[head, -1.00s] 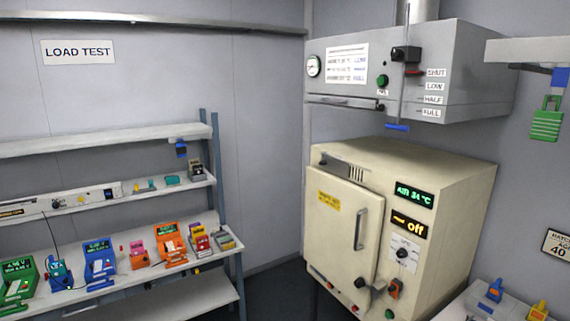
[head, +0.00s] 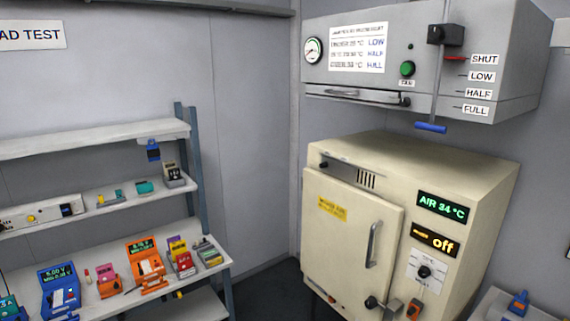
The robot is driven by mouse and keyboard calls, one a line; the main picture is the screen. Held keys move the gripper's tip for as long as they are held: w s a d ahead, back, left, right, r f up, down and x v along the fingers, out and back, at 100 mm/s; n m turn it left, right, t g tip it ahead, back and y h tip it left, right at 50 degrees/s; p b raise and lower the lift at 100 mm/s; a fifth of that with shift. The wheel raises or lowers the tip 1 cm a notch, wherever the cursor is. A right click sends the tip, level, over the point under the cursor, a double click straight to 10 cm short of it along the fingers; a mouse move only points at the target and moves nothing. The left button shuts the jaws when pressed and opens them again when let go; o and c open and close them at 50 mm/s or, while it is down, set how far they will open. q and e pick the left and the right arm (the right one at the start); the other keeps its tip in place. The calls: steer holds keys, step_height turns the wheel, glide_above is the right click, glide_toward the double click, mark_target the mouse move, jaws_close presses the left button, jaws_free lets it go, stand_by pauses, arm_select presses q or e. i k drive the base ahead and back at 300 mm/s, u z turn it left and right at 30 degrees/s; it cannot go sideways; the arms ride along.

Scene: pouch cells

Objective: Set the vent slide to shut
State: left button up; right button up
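The vent slide is on the front right of the grey hood (head: 520,45). It shows as a thin upright rod with a black block (head: 445,34) at its top and a blue handle (head: 431,128) at its lower end. A red pointer (head: 455,58) sits beside the SHUT label (head: 485,60). The LOW (head: 481,76), HALF (head: 478,94) and FULL (head: 475,110) labels step down below it. Neither of my grippers is in view.
A cream oven (head: 430,160) stands under the hood, its door closed and its display (head: 435,240) reading off. A shelf rack (head: 100,140) with several coloured devices stands at the left. A table corner (head: 490,308) shows at lower right. Dark floor shows between rack and oven.

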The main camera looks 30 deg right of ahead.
mark_target(348, 172)
steer(key=z, duration=0.05)
steer(key=i, duration=0.7)
steer(key=z, duration=0.9)
steer(key=i, duration=0.65)
steer(key=z, duration=0.65)
